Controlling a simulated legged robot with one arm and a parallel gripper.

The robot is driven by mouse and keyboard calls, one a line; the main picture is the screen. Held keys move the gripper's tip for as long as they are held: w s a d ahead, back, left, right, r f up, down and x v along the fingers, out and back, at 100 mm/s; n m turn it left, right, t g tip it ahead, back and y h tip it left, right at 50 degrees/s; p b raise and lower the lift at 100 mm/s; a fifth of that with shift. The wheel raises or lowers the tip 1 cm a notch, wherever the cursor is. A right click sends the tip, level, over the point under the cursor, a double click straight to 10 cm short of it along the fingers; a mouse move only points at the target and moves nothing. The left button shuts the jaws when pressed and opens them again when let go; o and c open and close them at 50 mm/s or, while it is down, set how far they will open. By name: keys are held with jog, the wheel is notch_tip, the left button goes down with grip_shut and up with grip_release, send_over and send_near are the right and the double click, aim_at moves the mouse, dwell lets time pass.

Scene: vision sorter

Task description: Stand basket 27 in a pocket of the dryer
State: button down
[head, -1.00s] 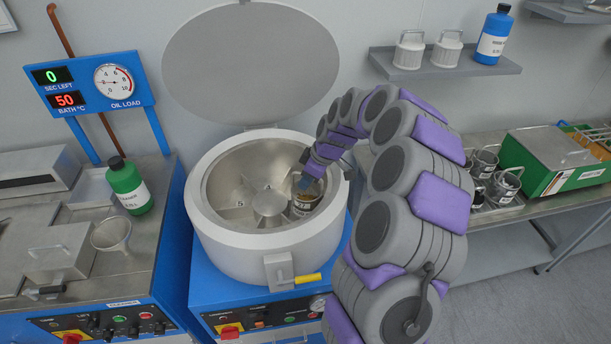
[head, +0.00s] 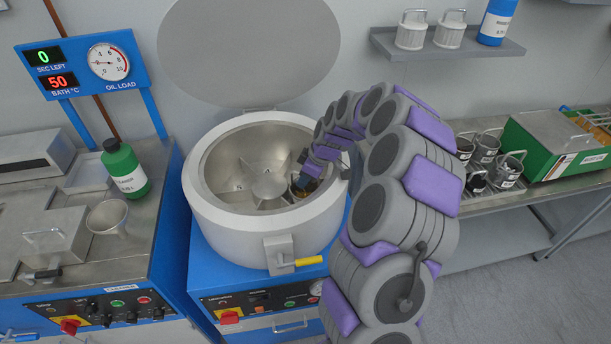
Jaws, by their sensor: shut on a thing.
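The dryer (head: 225,225) is a white round drum on a blue base, with its grey lid (head: 250,50) raised. Inside, a metal rotor (head: 269,186) has pockets around a central hub. My gripper (head: 303,183) reaches down into the right side of the drum. It is shut on a small basket (head: 302,194) with golden-brown contents, in or just above a right-hand pocket. My gripper partly covers the basket, and its number cannot be read. I cannot tell whether it touches the pocket floor.
Several mesh baskets (head: 487,147) stand on the right bench beside a green box (head: 550,150). A green bottle (head: 125,172) and a metal cup (head: 108,218) stand on the left bench. A yellow-handled latch (head: 295,262) sticks out at the drum's front.

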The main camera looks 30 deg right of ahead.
jog(key=shift+a, duration=0.15)
jog(key=c, duration=1.2)
grip_release()
jog(key=shift+d, duration=0.2)
jog(key=shift+o, duration=0.8)
jog(key=shift+a, duration=0.1)
